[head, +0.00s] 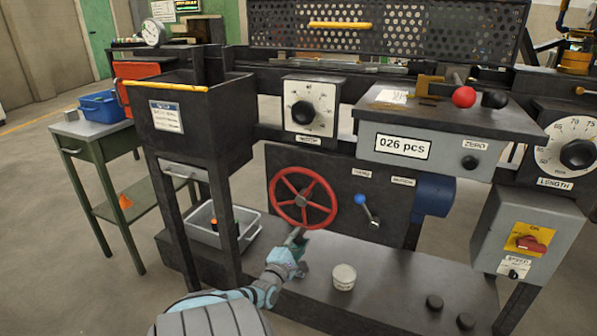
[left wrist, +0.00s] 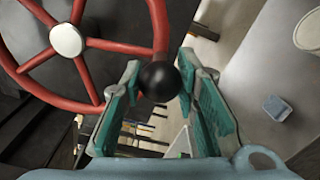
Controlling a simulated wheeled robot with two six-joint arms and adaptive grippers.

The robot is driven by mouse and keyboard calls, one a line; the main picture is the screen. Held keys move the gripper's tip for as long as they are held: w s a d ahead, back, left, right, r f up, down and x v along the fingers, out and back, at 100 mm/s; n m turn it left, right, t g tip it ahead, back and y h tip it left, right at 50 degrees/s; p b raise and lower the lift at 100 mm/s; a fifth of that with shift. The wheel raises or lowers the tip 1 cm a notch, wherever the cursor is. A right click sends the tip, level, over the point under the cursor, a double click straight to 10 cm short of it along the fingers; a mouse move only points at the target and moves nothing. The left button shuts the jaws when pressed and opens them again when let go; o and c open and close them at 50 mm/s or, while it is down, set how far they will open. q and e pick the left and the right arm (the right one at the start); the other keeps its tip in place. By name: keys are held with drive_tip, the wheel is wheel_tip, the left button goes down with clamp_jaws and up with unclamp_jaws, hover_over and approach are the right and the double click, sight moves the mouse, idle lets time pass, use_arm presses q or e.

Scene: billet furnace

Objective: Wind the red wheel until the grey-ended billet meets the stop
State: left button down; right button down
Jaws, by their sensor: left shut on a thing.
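The red wheel (head: 302,199) is mounted upright on the dark front panel of the machine. Its red rim, spokes and pale hub also fill the upper left of the left wrist view (left wrist: 67,40). My left gripper (head: 296,238) is at the lower edge of the wheel. In the left wrist view its teal fingers (left wrist: 158,82) are shut on the black knob (left wrist: 158,80) by the wheel's rim. I cannot make out the grey-ended billet or the stop in either view. My right gripper is not in view.
A lever with a blue knob (head: 360,199) stands right of the wheel. A white cup (head: 344,277) and dark round pieces are on the lower ledge (head: 400,278). A grey bin (head: 205,235) is at left. A counter box (head: 445,137) reads 026 pcs.

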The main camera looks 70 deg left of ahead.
use_arm(q)
drive_tip(key=shift+s+f, duration=0.1)
drive_tip(key=c, duration=1.2)
unclamp_jaws()
drive_tip(key=v, duration=1.2)
